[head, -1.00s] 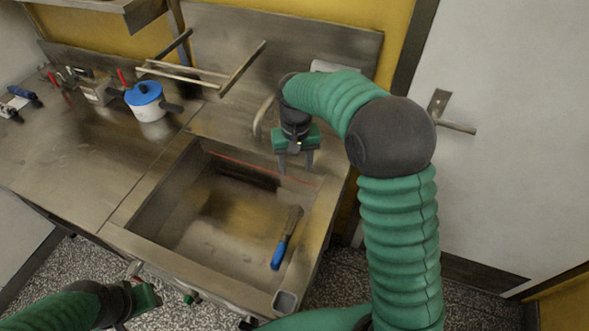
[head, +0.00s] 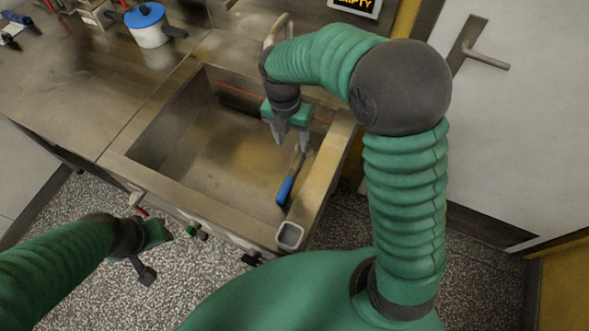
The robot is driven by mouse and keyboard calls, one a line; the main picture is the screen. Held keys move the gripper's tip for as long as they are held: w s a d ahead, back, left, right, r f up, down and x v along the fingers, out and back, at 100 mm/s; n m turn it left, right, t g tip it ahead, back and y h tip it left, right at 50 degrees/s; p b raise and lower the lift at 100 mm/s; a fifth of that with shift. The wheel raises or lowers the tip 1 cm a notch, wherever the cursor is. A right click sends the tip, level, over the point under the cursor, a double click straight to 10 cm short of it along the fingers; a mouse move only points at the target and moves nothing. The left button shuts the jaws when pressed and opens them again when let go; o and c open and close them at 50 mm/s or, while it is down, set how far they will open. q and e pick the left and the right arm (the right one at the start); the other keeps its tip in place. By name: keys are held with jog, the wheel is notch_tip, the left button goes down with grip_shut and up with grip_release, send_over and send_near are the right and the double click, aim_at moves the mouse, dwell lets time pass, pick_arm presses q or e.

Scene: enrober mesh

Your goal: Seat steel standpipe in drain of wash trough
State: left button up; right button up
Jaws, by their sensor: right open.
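The steel wash trough (head: 160,190) fills the middle of the head view, and its basin shows no water. I cannot make out a standpipe or the drain opening. My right gripper (head: 289,140) is open and points down over the right part of the basin. Its fingers are near the top of a blue-handled tool (head: 285,190) that lies against the basin's right side; whether they touch it I cannot tell. My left gripper (head: 153,250) is low at the left, in front of the trough, and its jaws are unclear.
A blue-lidded pot (head: 148,27) stands on the left counter. A tap (head: 283,27) rises behind the trough, and a display (head: 356,5) reads "EMPTY". A small square cup (head: 290,235) is at the trough's front right corner. A green knob (head: 197,232) sits on its front.

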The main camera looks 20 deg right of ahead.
jog(key=b, duration=0.1)
send_over(294, 167)
notch_tip(294, 167, down, 9)
jog(key=shift+s+f, duration=0.1)
notch_tip(294, 167, down, 5)
jog(key=shift+f+b, duration=0.1)
jog(key=shift+b, duration=0.45)
jog(key=shift+c, duration=0.4)
grip_shut()
